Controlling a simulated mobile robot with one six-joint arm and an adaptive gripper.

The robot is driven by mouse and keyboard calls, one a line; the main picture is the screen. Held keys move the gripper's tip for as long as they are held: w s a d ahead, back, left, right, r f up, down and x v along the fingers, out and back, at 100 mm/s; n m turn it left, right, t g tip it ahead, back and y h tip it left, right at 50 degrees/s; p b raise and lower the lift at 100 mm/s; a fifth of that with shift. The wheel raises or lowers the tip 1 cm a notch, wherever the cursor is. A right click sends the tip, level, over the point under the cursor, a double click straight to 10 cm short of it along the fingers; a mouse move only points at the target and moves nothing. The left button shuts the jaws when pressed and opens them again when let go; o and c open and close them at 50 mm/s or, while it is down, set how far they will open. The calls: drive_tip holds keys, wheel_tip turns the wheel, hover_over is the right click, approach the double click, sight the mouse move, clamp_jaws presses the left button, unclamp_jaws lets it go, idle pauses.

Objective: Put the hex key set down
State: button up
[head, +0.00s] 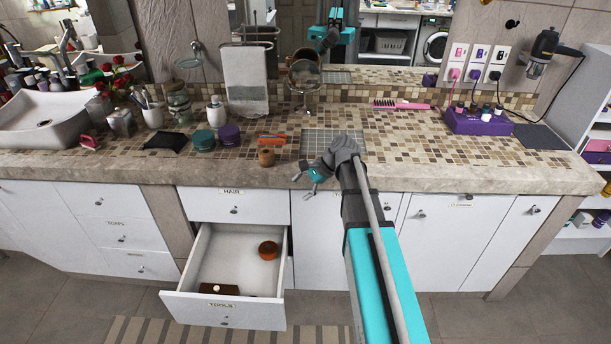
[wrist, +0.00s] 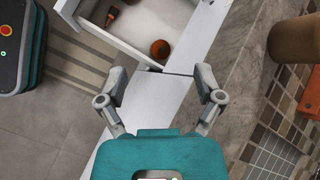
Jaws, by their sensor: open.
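An orange folding item (head: 271,138), which looks like the hex key set, lies on the tiled counter, left of the grid mat and behind a brown cup. Part of it shows at the right edge of the wrist view (wrist: 310,95). My gripper (head: 313,178) is over the counter's front edge, in front of the grid mat and to the right of the cup. In the wrist view my gripper (wrist: 162,78) has its fingers spread, with nothing between them. It is apart from the orange item.
The open drawer (head: 228,311) labelled tools holds a round orange-brown item (head: 268,250) and a brown item (head: 219,289). The brown cup (head: 266,157) stands near the counter edge. The grid mat (head: 320,141) looks bare where visible. A purple box (head: 478,124) is at right.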

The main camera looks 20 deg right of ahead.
drive_tip(key=s+a+f+n+h, duration=0.1)
drive_tip(key=s+f+n+h, duration=0.1)
drive_tip(key=s+n+h, duration=0.2)
drive_tip(key=s+a+f+n+g+h, duration=0.1)
drive_tip(key=s+f+n+h, duration=0.2)
drive_tip(key=s+n, duration=0.6)
drive_tip(key=s+h, duration=0.1)
drive_tip(key=s, duration=0.3)
drive_tip(key=shift+a+n+g, duration=0.3)
drive_tip(key=shift+a+n, duration=0.1)
drive_tip(key=c, duration=0.4)
